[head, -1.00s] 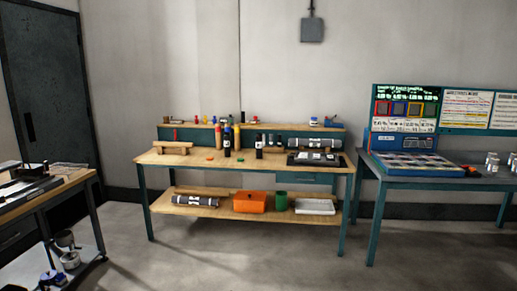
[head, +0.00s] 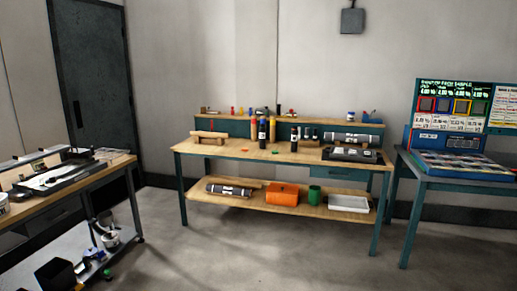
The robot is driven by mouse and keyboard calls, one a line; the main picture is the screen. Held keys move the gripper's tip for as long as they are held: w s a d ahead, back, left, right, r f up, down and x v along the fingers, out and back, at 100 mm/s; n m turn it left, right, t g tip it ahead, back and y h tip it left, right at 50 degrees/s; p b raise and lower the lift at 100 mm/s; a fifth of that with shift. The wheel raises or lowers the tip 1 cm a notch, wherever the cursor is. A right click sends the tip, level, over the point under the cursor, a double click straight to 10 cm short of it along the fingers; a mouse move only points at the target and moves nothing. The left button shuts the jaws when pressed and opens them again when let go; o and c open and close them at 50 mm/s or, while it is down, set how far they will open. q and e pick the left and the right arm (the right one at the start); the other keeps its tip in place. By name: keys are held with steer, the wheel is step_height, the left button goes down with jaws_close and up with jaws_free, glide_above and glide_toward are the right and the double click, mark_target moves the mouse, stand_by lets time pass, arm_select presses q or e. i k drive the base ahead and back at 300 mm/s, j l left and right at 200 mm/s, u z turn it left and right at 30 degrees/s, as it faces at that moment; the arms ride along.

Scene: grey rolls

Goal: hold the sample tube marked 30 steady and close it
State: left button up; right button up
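Several upright tubes stand on the wooden workbench (head: 220,149) in the middle of the head view. One is dark with a white label (head: 262,133); another dark one (head: 294,139) stands to its right, and an orange-brown one (head: 272,130) stands close by. The markings are too small to read, so I cannot tell which tube is marked 30. A small orange-red piece (head: 245,152) and a small green piece (head: 275,152) lie on the benchtop in front; they may be caps. Neither of my grippers is in view.
The bench's lower shelf holds a grey roll (head: 228,190), an orange bin (head: 283,195), a green cup (head: 315,195) and a white tray (head: 348,203). Another table with a trolley under it stands at left, and a blue table (head: 440,182) at right. Open floor (head: 240,255) lies in front.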

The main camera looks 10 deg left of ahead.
mark_target(294, 132)
steer(key=i+u, duration=0.15)
steer(key=u, duration=0.2)
steer(key=i, duration=5.1)
steer(key=z, duration=0.5)
